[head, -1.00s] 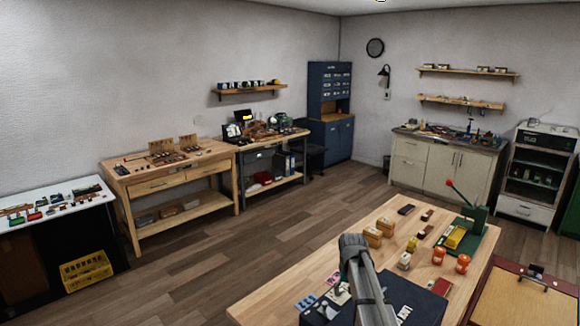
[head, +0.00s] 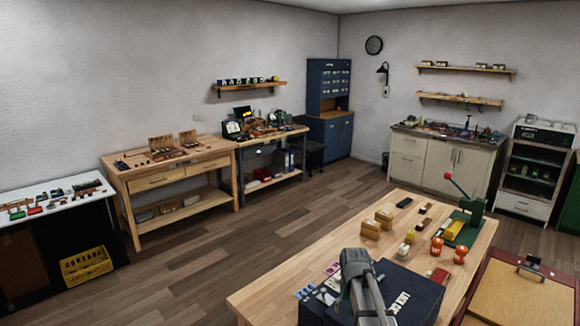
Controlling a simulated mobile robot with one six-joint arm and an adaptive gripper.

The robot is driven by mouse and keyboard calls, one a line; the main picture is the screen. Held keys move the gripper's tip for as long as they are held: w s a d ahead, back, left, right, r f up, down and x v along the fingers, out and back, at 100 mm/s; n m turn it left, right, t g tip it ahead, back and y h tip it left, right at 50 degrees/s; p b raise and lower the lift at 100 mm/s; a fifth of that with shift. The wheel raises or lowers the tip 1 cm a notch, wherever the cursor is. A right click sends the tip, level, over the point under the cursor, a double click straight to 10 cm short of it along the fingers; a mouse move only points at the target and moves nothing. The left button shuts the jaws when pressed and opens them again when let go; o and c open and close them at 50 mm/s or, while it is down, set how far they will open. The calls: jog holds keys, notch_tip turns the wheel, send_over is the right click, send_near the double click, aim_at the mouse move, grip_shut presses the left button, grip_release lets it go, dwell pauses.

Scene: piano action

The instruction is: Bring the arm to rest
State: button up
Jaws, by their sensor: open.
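My arm (head: 362,285) shows as a grey link at the bottom middle of the head view, in front of the wooden table (head: 275,290). The link's rounded top end is over the near part of the table, in front of a dark blue box (head: 415,288) with white lettering. My gripper's fingers do not show in this view. I see nothing held.
On the table stand wooden blocks (head: 371,229), orange jars (head: 459,255) and a green press (head: 472,213) with a red-tipped lever. Workbenches line the walls. The wooden floor (head: 290,225) between is clear.

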jog(key=s+f+b, duration=0.3)
jog(key=s, duration=0.4)
jog(key=s+f+b, duration=0.3)
jog(key=s, duration=0.5)
jog(key=shift+a+f, duration=0.35)
jog(key=shift+a, duration=0.05)
